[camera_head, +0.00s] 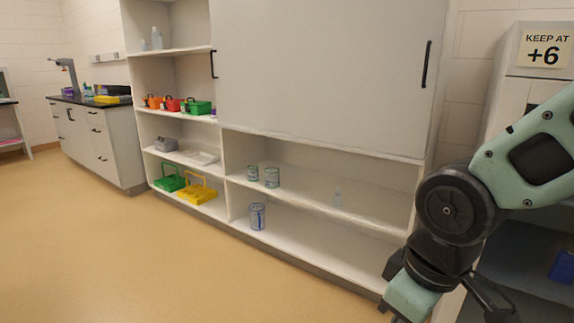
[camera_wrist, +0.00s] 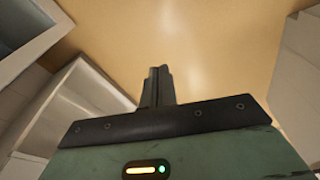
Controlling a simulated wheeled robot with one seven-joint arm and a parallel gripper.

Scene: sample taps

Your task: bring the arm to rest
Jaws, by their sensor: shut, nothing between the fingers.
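My arm (camera_head: 450,210) is folded at the right of the head view, with its green and black links in front of the open-fronted unit there. Its lower end runs down to the bottom edge of that view, and I cannot make out the fingertips there. In the wrist view my gripper (camera_wrist: 159,72) points away over tan floor (camera_wrist: 205,45). Its two dark fingers are together, with nothing between them. Nothing touches the fingers in that view.
A white shelf unit (camera_head: 320,75) stands behind, holding bins, carriers and cans. A white cabinet marked "KEEP AT +6" (camera_head: 544,45) stands close behind my arm at right. A counter (camera_head: 95,145) is at far left. The floor (camera_head: 120,250) at left is clear.

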